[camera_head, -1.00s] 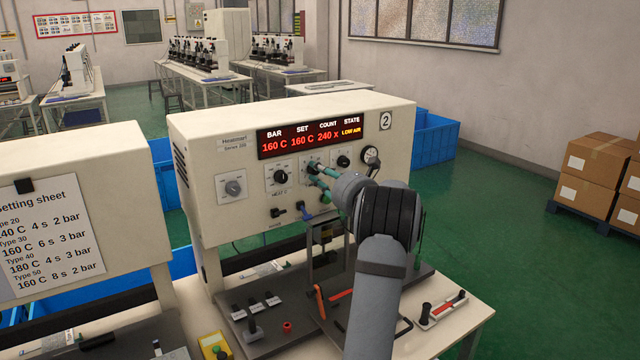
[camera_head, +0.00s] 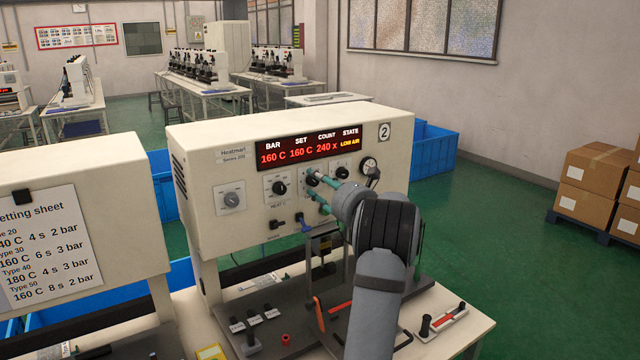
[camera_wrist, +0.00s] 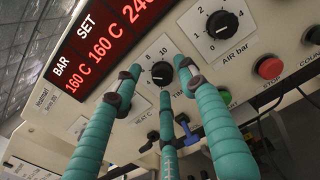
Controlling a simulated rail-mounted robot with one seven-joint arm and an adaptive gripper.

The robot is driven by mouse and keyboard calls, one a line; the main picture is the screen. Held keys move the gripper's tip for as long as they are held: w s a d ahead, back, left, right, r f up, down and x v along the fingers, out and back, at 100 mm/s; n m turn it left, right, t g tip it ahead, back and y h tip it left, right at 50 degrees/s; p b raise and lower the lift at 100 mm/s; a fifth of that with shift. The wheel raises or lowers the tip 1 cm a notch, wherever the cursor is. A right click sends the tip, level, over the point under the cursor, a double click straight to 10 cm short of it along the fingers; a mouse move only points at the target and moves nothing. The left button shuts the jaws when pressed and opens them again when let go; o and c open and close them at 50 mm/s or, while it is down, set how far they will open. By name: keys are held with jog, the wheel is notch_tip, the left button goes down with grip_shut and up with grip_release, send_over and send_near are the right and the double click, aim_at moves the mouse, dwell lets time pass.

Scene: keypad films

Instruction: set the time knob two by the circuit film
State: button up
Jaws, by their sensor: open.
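The machine marked 2 (camera_head: 205,147) has a row of black knobs under a red display reading 160 C, 160 C, 240 x and LOW AIR. Its time knob (camera_wrist: 162,73) is black on a white dial plate; the numbers 8 and 10 show above it, and fingers hide part of the plate. My gripper (camera_wrist: 159,78) has teal fingers, spread open around the time knob. I cannot tell whether they touch it. In the head view my gripper (camera_head: 320,188) reaches the panel from the right and partly covers this knob. No circuit film can be made out.
The heat knob (camera_head: 279,188) is left of the time knob, and the air knob (camera_wrist: 222,24) is right of it. Red and green buttons (camera_wrist: 269,68) sit below the air knob. A setting sheet (camera_head: 45,240) hangs on the left machine, listing degrees, seconds and bar by type.

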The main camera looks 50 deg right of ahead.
jog(key=v, duration=1.2)
jog(key=shift+w+r, duration=0.1)
jog(key=shift+r, duration=0.05)
jog(key=shift+m, duration=0.4)
jog(key=p+x, duration=0.7)
jog(key=x, duration=0.4)
jog(key=shift+w+d, duration=0.25)
jog(key=shift+w, duration=0.25)
jog(key=shift+c, duration=0.3)
grip_shut()
